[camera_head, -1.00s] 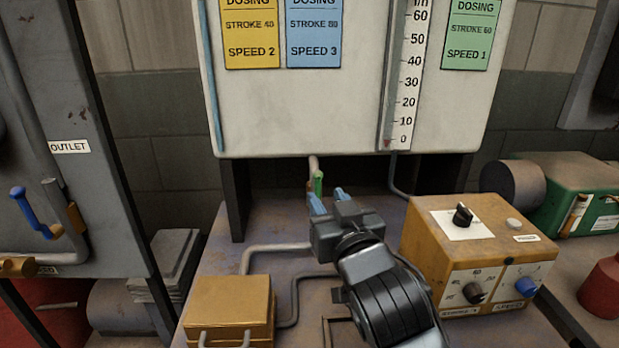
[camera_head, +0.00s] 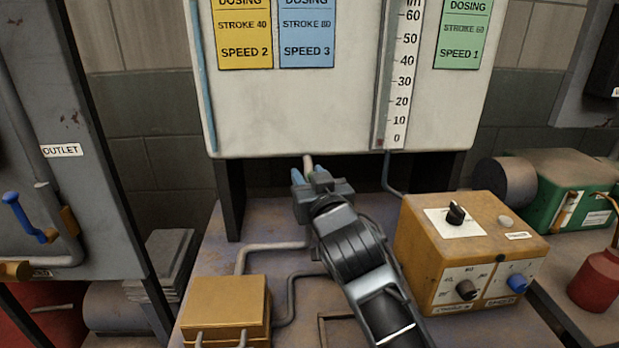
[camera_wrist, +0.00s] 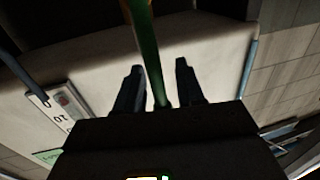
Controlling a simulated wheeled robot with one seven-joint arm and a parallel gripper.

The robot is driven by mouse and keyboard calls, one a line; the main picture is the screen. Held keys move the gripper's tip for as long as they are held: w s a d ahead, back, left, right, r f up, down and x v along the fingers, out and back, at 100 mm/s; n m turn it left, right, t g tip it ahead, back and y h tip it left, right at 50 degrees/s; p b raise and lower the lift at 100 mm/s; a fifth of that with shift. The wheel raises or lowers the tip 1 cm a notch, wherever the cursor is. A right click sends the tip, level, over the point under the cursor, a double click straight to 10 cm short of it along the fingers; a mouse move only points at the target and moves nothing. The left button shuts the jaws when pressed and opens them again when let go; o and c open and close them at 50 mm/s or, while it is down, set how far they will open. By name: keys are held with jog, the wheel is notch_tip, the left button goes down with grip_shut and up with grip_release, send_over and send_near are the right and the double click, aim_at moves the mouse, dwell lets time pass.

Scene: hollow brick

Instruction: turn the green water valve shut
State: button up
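The green valve handle (camera_wrist: 150,58) shows in the wrist view as a long green bar running between the two fingers of my gripper (camera_wrist: 157,68). The fingers are apart, with a visible gap on each side of the bar, so my gripper is open around it and not closed on it. In the head view my gripper (camera_head: 309,174) is under the white panel, at the lower end of a short pale pipe (camera_head: 308,162). There the green handle is hidden by the gripper. The valve body cannot be made out.
A white dosing panel (camera_head: 300,110) with a scale hangs just above my gripper. A yellow control box (camera_head: 425,245) with knobs stands right of my arm. A smaller yellow box (camera_head: 225,300) with pipes sits at the front left. A blue-handled valve (camera_head: 25,215) is on the left cabinet.

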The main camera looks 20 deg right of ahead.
grip_shut()
jog(key=shift+f, duration=0.1)
dwell(0.4)
